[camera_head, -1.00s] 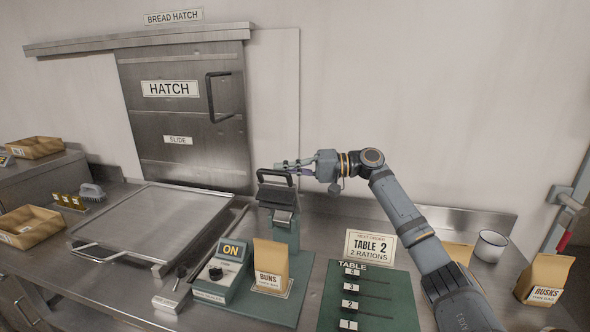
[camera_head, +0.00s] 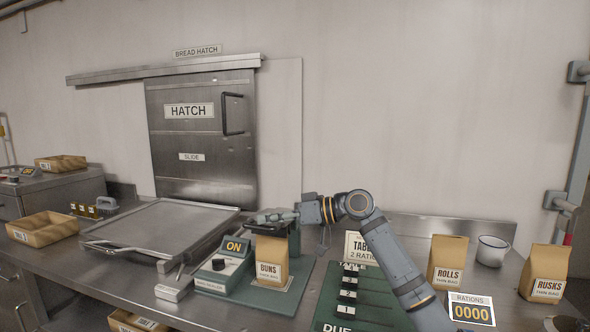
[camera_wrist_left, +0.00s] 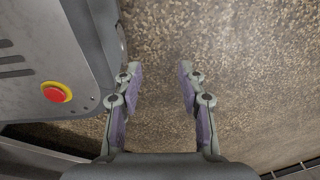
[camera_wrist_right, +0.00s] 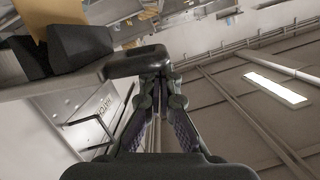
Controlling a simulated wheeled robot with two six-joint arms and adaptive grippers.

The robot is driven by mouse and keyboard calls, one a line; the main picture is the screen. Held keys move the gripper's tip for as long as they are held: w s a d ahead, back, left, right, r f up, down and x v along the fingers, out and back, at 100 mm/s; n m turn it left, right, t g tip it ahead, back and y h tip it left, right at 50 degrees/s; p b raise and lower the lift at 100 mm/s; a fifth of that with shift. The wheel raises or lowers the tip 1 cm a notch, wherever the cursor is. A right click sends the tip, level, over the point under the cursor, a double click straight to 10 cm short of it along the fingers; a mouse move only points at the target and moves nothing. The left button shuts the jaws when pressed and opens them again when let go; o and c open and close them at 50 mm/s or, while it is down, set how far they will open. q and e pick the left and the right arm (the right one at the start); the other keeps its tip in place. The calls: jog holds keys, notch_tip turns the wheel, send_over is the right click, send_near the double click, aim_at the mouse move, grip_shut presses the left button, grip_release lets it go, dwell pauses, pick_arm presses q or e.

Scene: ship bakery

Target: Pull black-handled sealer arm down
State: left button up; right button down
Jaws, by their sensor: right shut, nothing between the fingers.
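The sealer (camera_head: 294,242) stands on the green base behind a paper bag marked BUNS (camera_head: 271,262). In the head view its upper part is mostly hidden by the bag and my right gripper (camera_head: 268,216), which lies across it. In the right wrist view the black handle (camera_wrist_right: 137,62) is a loop on a grey arm, right at the tips of the right gripper (camera_wrist_right: 157,72). The fingers are shut with nothing between them, and whether they touch the handle I cannot tell. My left gripper (camera_wrist_left: 160,70) is open and empty above the floor, outside the head view.
An ON control box (camera_head: 224,262) stands left of the bag. A metal tray (camera_head: 165,228) lies further left, before the closed hatch (camera_head: 203,145). On the right are a table-number board (camera_head: 385,300), a ROLLS bag (camera_head: 447,262), a mug (camera_head: 491,250) and a RUSKS bag (camera_head: 545,272).

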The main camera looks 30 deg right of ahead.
aim_at(267, 235)
jog(key=shift+s+a+f+n+b, duration=0.15)
jog(key=shift+f+n+b, duration=0.2)
jog(key=shift+f, duration=0.5)
jog(key=shift+s+a+f+b, duration=0.1)
jog(key=shift+a+f+b, duration=0.05)
jog(key=shift+f+b, duration=0.35)
jog(key=shift+s+a+f+b, duration=0.1)
jog(key=shift+a+f+b, duration=0.05)
jog(key=shift+f+b, duration=0.35)
pick_arm(q)
jog(key=f, duration=0.3)
jog(key=shift+w+a+f, duration=0.2)
pick_arm(e)
jog(key=shift+f, duration=0.2)
